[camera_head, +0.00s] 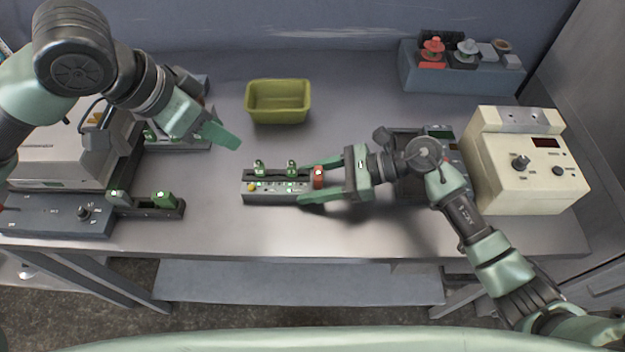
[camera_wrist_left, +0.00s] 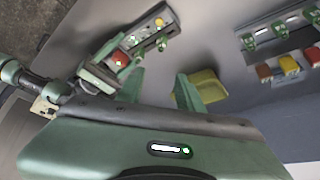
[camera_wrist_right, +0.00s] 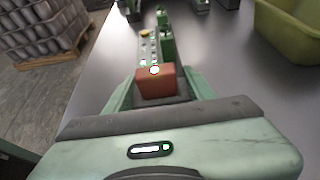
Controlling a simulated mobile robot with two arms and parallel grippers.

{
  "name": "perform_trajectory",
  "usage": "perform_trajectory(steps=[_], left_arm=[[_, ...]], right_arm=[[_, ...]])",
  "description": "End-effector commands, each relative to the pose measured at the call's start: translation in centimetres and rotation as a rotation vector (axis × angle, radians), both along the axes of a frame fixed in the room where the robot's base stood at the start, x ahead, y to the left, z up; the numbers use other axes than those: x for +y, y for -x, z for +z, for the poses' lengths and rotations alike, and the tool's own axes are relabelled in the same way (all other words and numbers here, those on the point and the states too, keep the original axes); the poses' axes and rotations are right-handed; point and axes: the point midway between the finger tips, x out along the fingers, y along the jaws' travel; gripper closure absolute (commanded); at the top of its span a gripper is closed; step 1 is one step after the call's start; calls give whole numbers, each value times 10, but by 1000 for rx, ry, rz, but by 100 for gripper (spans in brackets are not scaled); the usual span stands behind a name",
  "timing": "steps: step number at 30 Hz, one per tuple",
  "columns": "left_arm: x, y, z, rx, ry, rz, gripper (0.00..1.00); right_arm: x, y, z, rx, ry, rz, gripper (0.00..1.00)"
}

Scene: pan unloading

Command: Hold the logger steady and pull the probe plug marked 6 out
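The logger (camera_head: 250,197) is a narrow grey box near the middle of the bench, with a yellow button, small green lights and a red block at its right end. Two green upright plugs, a left one (camera_head: 259,167) and a right one (camera_head: 292,167), stand along its back side. No number is readable on them. My right gripper (camera_head: 298,184) has its fingers along both long sides of the logger's red end, seemingly touching; the right wrist view shows the red block (camera_wrist_right: 158,82) between them.
An olive bin (camera_head: 278,116) stands behind the logger. Grey equipment with green-plugged rails (camera_head: 150,208) fills the left. A cream box with knobs (camera_head: 525,175) stands right, beside a dark device under my right arm. A blue-grey rack (camera_head: 440,82) is at the back right.

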Motion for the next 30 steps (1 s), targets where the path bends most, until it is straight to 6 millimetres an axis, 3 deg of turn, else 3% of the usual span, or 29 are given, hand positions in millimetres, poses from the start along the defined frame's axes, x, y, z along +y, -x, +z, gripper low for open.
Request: perform_trajectory(steps=[2, 4, 8, 15, 21, 26, 30], left_arm=[[0, 0, 0, 0, 0, 0, 64], [0, 0, 0, 1, -2, -3, 75], [-7, -7, -4, 17, -44, -75, 75], [-33, -28, -21, 96, -284, -456, 75], [-42, -37, -26, 161, -444, -705, 75], [-42, -39, -33, 181, -484, -769, 75], [-42, -39, -52, 182, -484, -770, 75]], right_arm=[[0, 0, 0, 0, 0, -1, 100], [0, 0, 0, 0, 0, -1, 100], [0, 0, 0, 0, 0, -1, 100], [0, 0, 1, -1, -1, 0, 100], [0, 0, 0, 0, 0, -1, 100], [0, 0, 0, 0, 0, -1, 100], [0, 0, 0, 0, -1, -1, 100]])
